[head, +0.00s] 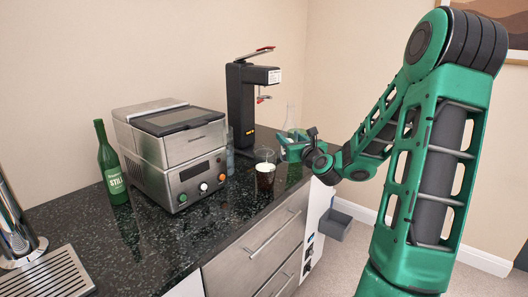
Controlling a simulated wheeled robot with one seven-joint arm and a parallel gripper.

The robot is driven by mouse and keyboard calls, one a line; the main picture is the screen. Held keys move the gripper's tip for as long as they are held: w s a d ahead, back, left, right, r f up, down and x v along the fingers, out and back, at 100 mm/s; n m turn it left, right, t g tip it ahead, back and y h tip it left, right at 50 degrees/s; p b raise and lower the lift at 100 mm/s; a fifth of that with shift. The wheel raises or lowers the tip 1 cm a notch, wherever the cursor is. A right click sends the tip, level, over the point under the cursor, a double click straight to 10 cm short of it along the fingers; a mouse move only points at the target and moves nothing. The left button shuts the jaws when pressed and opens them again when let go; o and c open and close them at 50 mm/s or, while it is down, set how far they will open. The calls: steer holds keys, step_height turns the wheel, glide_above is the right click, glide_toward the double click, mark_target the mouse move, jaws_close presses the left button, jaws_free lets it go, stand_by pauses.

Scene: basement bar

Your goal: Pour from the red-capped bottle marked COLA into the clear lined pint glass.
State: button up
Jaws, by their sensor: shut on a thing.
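The pint glass (264,182) stands upright on the dark counter, right of the steel machine. It holds dark liquid with a pale layer on top. My gripper (284,146) is just behind and right of the glass, shut on what looks like a clear, pale bottle (291,113). The bottle's neck rises upright above the jaws, and its lower part is hidden by my gripper. No red cap or COLA marking can be made out on it.
A steel machine (178,160) with coloured knobs stands left of the glass, with a black dispenser (241,105) behind. A green bottle marked STILL (112,170) stands far left. A tap with a drip tray (45,275) is at front left. The front counter (165,235) is clear.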

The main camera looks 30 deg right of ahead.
mark_target(292, 122)
steer(key=shift+r, duration=3.15)
